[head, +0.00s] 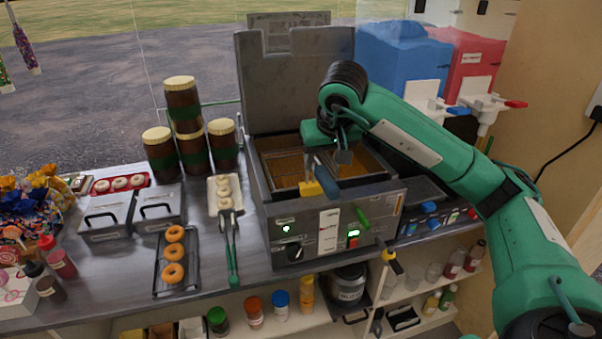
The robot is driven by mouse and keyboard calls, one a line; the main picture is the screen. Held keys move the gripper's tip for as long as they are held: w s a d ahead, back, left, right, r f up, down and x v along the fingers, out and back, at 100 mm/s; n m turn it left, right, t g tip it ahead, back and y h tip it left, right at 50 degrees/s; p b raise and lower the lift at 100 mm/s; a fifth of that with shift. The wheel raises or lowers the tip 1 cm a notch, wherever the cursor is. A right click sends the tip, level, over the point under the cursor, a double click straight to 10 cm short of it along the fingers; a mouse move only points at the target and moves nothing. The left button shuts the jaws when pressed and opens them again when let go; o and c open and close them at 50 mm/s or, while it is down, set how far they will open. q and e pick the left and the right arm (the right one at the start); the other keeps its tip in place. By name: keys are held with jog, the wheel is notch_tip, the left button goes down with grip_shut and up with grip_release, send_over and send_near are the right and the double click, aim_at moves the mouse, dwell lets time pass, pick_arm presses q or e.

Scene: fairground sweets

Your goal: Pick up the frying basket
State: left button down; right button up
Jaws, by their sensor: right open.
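The grey fryer (330,225) stands on the counter with its lid raised at the back and golden-brown oil showing in its open top. Handles stick out over its front edge: a blue one (327,182) and a yellow one (310,188). The frying basket appears to sit in the fryer, but my right arm hides much of it, and I cannot tell which handle is its own. My right gripper (334,158) is open above the fryer, close behind the blue handle; I cannot tell if it touches anything. My left gripper is out of view.
Tongs (231,250) and a tray of orange-brown doughnuts (155,288) lie left of the fryer. Lidded jars (184,105) are stacked behind. Blue (402,60) and red (470,60) drink dispensers stand at the back right.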

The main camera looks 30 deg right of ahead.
aim_at(321, 168)
jog(key=shift+w+d+f+p, duration=0.15)
jog(key=shift+w+f+p, duration=0.25)
jog(key=shift+f, duration=0.25)
jog(key=p+x, duration=0.1)
jog(key=x, duration=0.2)
jog(key=shift+d, duration=0.15)
jog(key=shift+w+f, duration=0.15)
jog(key=shift+f, duration=0.3)
jog(key=shift+c, duration=0.4)
jog(key=shift+r, duration=0.1)
grip_shut()
